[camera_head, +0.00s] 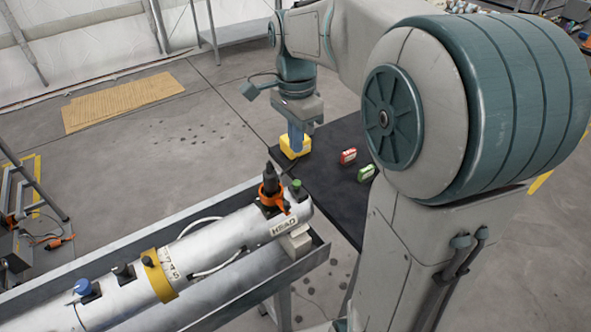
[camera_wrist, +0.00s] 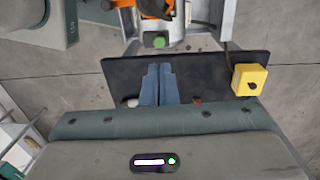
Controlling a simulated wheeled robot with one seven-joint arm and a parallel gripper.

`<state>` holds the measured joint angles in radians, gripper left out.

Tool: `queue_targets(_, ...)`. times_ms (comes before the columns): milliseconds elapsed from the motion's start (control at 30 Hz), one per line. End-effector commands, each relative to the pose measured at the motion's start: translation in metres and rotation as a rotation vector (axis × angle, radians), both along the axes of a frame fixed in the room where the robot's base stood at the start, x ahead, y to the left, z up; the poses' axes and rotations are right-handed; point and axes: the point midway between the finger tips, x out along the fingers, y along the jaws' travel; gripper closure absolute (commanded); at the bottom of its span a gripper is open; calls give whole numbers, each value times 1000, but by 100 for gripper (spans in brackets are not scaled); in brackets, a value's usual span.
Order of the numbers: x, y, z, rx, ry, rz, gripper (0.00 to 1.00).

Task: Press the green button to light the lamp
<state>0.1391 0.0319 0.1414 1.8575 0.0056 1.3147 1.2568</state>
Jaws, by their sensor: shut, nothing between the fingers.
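A small green box with a pale face (camera_head: 366,173) lies on the black table, beside a similar red box (camera_head: 348,157). A green knob (camera_head: 296,185) sits on the end of the white cylinder; it also shows in the wrist view (camera_wrist: 160,40). I cannot tell which green thing is the button. My gripper (camera_head: 297,148) is shut and empty, pointing down over the table, left of the boxes; its blue fingers show together in the wrist view (camera_wrist: 158,98). My wrist housing hides part of the table there. I cannot make out a lamp.
A yellow block (camera_head: 293,153) is by the table's left edge, behind my fingers in the head view; the wrist view shows it to their right (camera_wrist: 249,80). The white cylinder (camera_head: 225,245) with an orange-and-black fitting (camera_head: 271,190) lies in a metal trough in front.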

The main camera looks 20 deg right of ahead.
Motion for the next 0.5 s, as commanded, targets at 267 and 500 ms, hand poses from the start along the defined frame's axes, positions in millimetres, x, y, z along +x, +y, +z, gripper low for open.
queue_targets(267, -4, 0, -57, 0, 4, 0, 100)
queue_targets(500, -5, 1, -83, 0, 1, 0, 100)
